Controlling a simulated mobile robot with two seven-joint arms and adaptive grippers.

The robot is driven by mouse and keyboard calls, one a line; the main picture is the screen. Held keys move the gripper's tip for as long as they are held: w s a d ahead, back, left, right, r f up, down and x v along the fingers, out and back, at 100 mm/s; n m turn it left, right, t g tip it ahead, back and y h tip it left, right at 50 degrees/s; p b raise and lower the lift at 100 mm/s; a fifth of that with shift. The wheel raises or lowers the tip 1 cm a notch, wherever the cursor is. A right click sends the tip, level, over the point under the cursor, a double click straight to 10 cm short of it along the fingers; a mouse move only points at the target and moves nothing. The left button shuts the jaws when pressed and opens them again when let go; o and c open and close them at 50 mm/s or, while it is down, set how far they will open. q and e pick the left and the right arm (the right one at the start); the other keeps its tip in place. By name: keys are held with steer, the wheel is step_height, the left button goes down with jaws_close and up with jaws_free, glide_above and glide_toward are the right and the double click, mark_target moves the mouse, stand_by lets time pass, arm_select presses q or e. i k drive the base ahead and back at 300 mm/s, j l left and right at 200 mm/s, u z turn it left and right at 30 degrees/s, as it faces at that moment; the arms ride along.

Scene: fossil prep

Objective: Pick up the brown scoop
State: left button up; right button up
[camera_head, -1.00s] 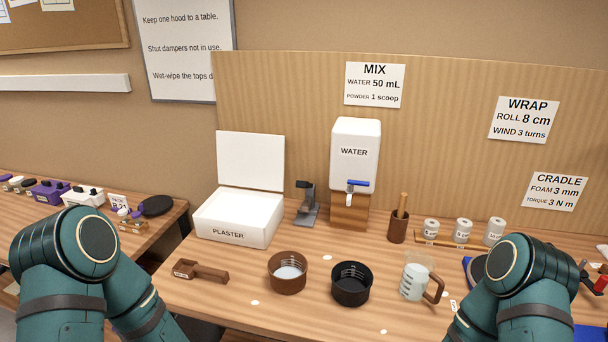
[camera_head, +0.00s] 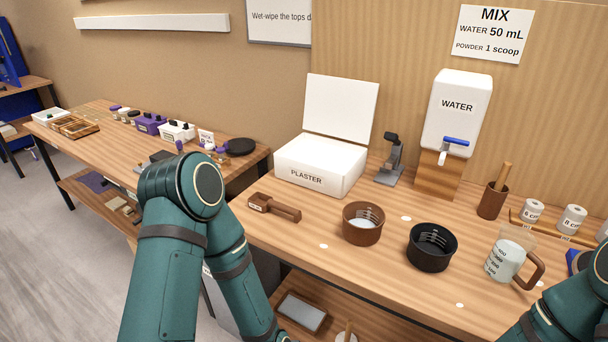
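The brown scoop (camera_head: 274,207) lies on the wooden workbench, near its front left edge. It has a boxy end with a small pale label at the left and a handle pointing right. It sits in front of the white plaster box and left of the brown bowl. My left arm is bent at the lower left of the scoop; its gripper is out of view. My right arm shows only at the lower right edge, and its gripper is also out of view. Nothing touches the scoop.
The open plaster box (camera_head: 320,165) stands behind the scoop. A brown bowl (camera_head: 362,223), a black bowl (camera_head: 432,247) and a measuring cup (camera_head: 507,261) line the bench front. A water dispenser (camera_head: 457,115) and a stand (camera_head: 390,160) are behind. A second table (camera_head: 105,135) is left.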

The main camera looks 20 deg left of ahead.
mark_target(260, 201)
steer(key=z, duration=0.35)
steer(key=j+z, duration=0.8)
steer(key=k+j+z, duration=0.1)
steer(key=j, duration=0.2)
steer(key=j+z, duration=0.1)
steer(key=j, duration=0.25)
steer(key=k+j+z, duration=0.1)
steer(key=j, duration=0.2)
steer(key=k, duration=0.05)
